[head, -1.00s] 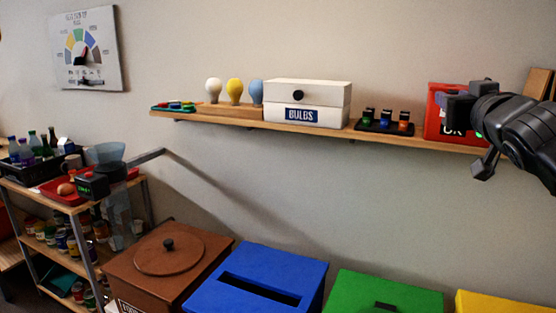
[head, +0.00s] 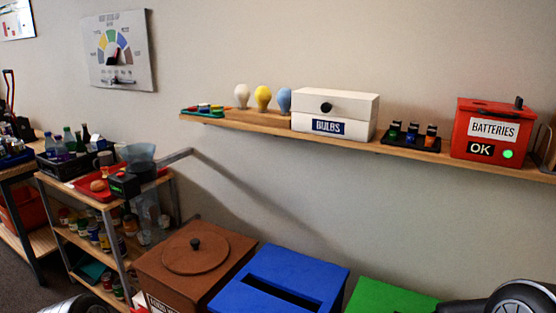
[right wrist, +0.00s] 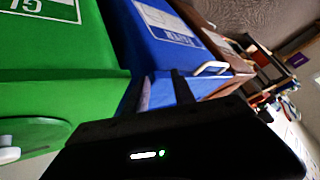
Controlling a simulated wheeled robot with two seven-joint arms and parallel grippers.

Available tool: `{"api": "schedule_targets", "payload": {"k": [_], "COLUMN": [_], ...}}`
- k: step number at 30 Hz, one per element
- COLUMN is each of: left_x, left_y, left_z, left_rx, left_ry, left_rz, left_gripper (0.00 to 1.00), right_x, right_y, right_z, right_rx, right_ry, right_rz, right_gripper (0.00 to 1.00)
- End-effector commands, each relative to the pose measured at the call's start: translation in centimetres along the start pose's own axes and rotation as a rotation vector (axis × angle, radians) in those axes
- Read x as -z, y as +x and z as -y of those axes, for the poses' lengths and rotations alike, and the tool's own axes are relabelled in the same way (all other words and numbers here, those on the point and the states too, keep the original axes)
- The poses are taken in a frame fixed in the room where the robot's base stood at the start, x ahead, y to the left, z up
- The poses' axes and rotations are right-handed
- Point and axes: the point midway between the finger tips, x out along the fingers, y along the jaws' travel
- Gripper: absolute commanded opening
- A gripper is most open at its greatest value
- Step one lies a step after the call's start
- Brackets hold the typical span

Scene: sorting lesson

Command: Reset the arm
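My right arm (head: 515,298) shows only as a dark rounded part at the lower right edge of the head view, and its gripper is out of that view. In the right wrist view the right gripper (right wrist: 163,90) has two dark fingers standing apart, with blue bin surface showing between them and nothing held. A small piece of my left arm (head: 75,305) shows at the lower left of the head view. My left gripper is not in view.
A wall shelf (head: 462,163) holds a red BATTERIES box (head: 490,115) with a lit green OK light, and a white BULBS box (head: 350,108). Below stand brown (head: 165,285), blue (head: 318,262) and green (head: 385,299) bins. A loaded rack (head: 105,205) stands left.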

Motion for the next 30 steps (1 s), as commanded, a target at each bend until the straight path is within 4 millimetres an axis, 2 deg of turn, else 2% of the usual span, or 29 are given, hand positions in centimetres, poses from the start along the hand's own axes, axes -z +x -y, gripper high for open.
{"api": "schedule_targets", "payload": {"k": [1,6,9,12,16,30], "left_x": [0.0,0.0,0.0,0.0,0.0,0.0], "left_y": [-0.9,-2.4,-3.2,-3.9,-4.7,-4.5], "left_z": [-0.3,-1.0,-1.3,-1.6,-1.8,-1.8], "left_rx": [0.0,0.0,0.0,0.0,0.0,0.0], "left_ry": [0.0,0.0,0.0,0.0,0.0,0.0], "left_rz": [0.0,0.0,0.0,0.0,0.0,0.0], "left_gripper": [0.65,0.65,0.65,0.65,0.65,0.65], "right_x": [-3.7,-15.9,-21.9,-25.9,-28.4,-28.4], "right_y": [0.2,-0.7,-2.3,-3.8,-4.8,-4.7], "right_z": [0.1,0.7,1.6,2.6,3.0,2.6], "right_rx": [-0.003,-0.023,-0.027,-0.019,-0.019,-0.024], "right_ry": [0.042,0.198,0.274,0.32,0.371,0.379], "right_rz": [0.07,0.294,0.422,0.517,0.578,0.574], "right_gripper": [0.31,0.31,0.31,0.31,0.31,0.31]}}
